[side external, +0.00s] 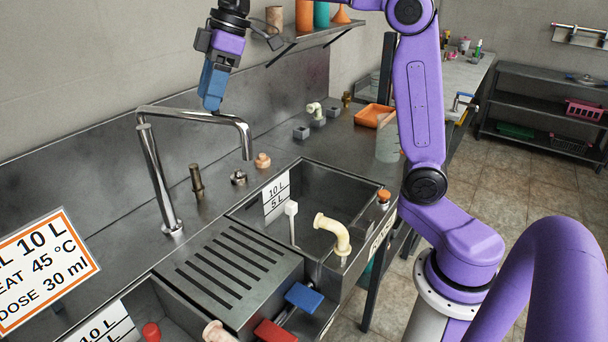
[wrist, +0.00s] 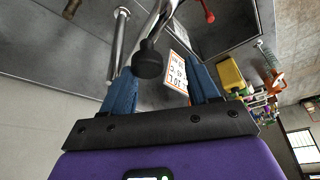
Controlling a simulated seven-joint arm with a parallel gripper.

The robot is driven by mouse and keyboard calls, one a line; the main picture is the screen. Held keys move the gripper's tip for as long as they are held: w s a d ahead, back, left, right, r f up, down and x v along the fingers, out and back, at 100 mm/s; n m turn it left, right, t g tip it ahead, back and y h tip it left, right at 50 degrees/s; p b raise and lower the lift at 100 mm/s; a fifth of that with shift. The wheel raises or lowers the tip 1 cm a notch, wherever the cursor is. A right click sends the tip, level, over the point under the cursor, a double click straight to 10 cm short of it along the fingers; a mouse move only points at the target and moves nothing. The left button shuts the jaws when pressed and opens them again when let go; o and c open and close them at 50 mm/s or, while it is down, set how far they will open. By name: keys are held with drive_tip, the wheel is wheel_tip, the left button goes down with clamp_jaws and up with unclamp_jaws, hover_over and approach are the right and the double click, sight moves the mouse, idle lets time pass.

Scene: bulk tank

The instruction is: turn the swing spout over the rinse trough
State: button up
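The chrome swing spout (side external: 195,112) rises from the counter on a slanted post, runs right and bends down, its outlet hanging near the back edge of the right basin. My gripper (side external: 212,104) points down at the spout's horizontal arm from behind. In the wrist view, its blue fingers (wrist: 160,74) are spread apart, with a dark round knob (wrist: 148,60) and chrome pipe (wrist: 165,15) showing between or just beyond them. I cannot tell whether they touch. Two basins show: right (side external: 335,185) and front left (side external: 185,310).
A slotted drainboard (side external: 225,270) lies between the basins. A cream elbow pipe (side external: 333,232) and a white upright rod (side external: 291,222) stand at the right basin. Short fittings (side external: 197,180) stand on the counter below the spout. A shelf (side external: 320,35) with bottles is behind my gripper.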

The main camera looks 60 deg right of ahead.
drive_tip(key=a+m, duration=0.2)
drive_tip(key=a, duration=0.2)
drive_tip(key=s+a+v, duration=0.1)
drive_tip(key=s+v, duration=0.1)
drive_tip(key=v, duration=1.5)
drive_tip(key=s+a+f+g+h, duration=0.1)
drive_tip(key=s+f, duration=0.7)
drive_tip(key=f, duration=0.4)
drive_tip(key=s+a+f+n+g+h, duration=0.1)
drive_tip(key=s+a+f, duration=0.1)
drive_tip(key=s+f, duration=0.6)
drive_tip(key=shift+s+a+f+n+h, duration=0.3)
drive_tip(key=shift+s+a+f, duration=0.05)
drive_tip(key=shift+f, duration=2.05)
